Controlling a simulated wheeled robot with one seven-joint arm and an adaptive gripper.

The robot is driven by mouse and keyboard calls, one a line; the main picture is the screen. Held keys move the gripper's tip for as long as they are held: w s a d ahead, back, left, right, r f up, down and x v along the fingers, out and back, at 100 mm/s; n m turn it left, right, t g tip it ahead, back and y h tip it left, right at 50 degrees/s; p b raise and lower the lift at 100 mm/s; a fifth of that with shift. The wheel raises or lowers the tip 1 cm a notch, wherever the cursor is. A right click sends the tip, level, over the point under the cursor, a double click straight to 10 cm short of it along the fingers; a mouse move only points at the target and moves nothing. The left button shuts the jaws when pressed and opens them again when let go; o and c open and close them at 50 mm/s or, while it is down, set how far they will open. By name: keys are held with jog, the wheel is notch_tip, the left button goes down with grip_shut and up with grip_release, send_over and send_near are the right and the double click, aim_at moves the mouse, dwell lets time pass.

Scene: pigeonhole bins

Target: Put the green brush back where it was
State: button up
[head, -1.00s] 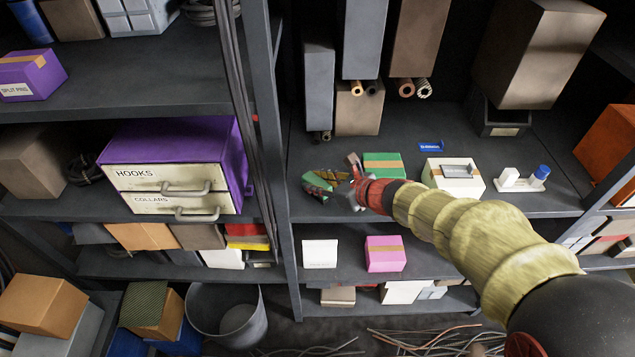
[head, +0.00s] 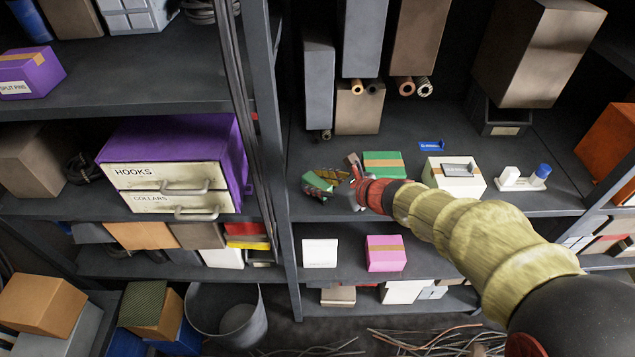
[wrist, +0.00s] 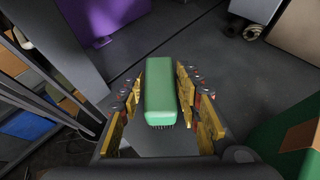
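The green brush (wrist: 160,95) is a green block with dark bristles at its lower edge in the wrist view. My gripper (wrist: 161,72) has its yellow fingers close along both sides of the brush, shut on it. In the head view, the brush (head: 315,183) shows as a small green patch, partly hidden by the fingers. My gripper (head: 330,176) is low over the left part of the middle shelf (head: 465,200), near its front edge. Whether the brush touches the shelf is hard to tell.
A green box with an orange band (head: 384,164) stands just right of my gripper. Further right are a white box (head: 453,181) and a white holder with a blue piece (head: 523,180). A shelf upright (head: 272,150) and a purple drawer cabinet (head: 175,142) are to the left.

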jog(key=shift+o, duration=1.2)
jog(key=shift+o, duration=1)
jog(key=shift+p+v, duration=1.5)
jog(key=shift+v, duration=2.55)
